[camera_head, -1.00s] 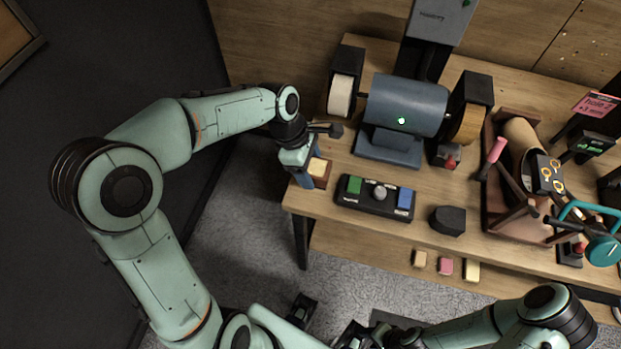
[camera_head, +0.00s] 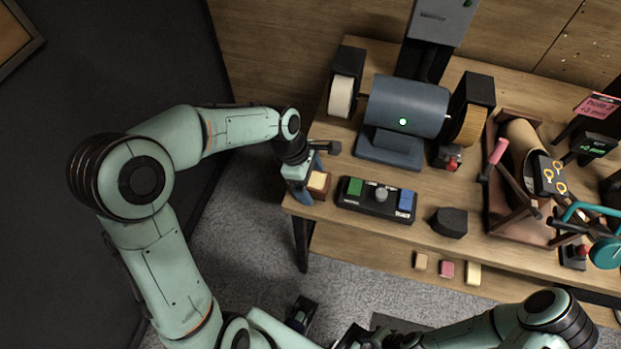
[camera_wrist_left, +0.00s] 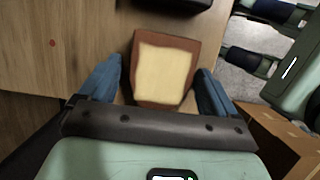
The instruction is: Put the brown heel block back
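The brown heel block (camera_head: 319,185), with a cream top, is at the left front corner of the workbench. In the left wrist view the block (camera_wrist_left: 165,70) lies between the two blue fingers of my left gripper (camera_wrist_left: 160,92). The left fingers are spread, with a visible gap at the block's left side and a very narrow one at its right. In the head view my left gripper (camera_head: 309,176) is at the block, from the left. My right arm is low in the head view, and its gripper (camera_head: 355,337) is too unclear to read.
A control box (camera_head: 376,199) with green and blue buttons stands right of the block, below the grinder (camera_head: 404,106). A dark block (camera_head: 449,222) sits further right. Several small blocks (camera_head: 446,269) lie on the lower shelf. The bench's left and front edges are close to the block.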

